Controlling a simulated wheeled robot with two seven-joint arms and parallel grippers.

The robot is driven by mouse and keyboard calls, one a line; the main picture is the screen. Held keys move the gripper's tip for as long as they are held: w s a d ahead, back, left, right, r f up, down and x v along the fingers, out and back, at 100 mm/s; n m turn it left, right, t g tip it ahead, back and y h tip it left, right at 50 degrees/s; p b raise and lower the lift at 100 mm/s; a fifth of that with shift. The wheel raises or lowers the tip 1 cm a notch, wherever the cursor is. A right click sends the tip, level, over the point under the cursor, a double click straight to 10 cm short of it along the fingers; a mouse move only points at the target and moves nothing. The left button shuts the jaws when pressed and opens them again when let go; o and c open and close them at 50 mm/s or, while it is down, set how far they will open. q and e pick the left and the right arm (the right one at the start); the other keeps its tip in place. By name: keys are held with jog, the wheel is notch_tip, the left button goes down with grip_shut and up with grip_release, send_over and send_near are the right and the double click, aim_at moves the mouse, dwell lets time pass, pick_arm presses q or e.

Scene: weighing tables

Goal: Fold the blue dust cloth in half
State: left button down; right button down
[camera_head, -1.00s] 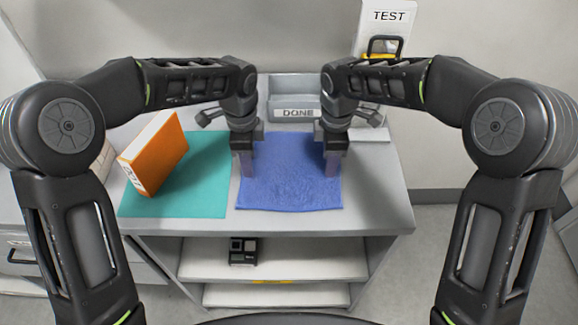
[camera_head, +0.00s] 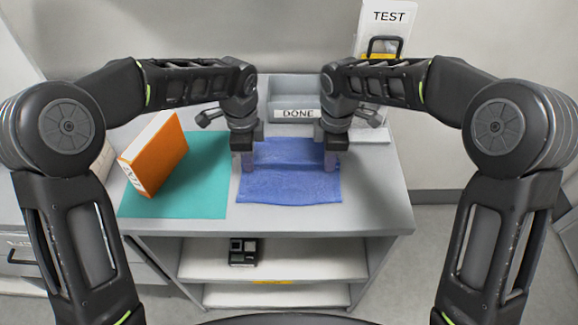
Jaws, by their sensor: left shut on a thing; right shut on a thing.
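The blue dust cloth (camera_head: 290,187) lies on the grey table top, right of the teal mat. A raised crease or step runs across it between my two grippers, with a darker band of cloth behind. My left gripper (camera_head: 247,166) is shut on the cloth at its left side. My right gripper (camera_head: 331,163) is shut on it at its right side. Both point down at about the same depth. The pinched cloth is mostly hidden by the fingers, so I cannot tell how many layers they hold.
An orange and white box (camera_head: 160,155) stands on the teal mat (camera_head: 205,195) at the left. A grey tray labelled DONE (camera_head: 298,113) is behind the cloth. A TEST sign (camera_head: 388,17) stands at the back right. A strip of table (camera_head: 375,190) right of the cloth is bare.

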dwell(0.7)
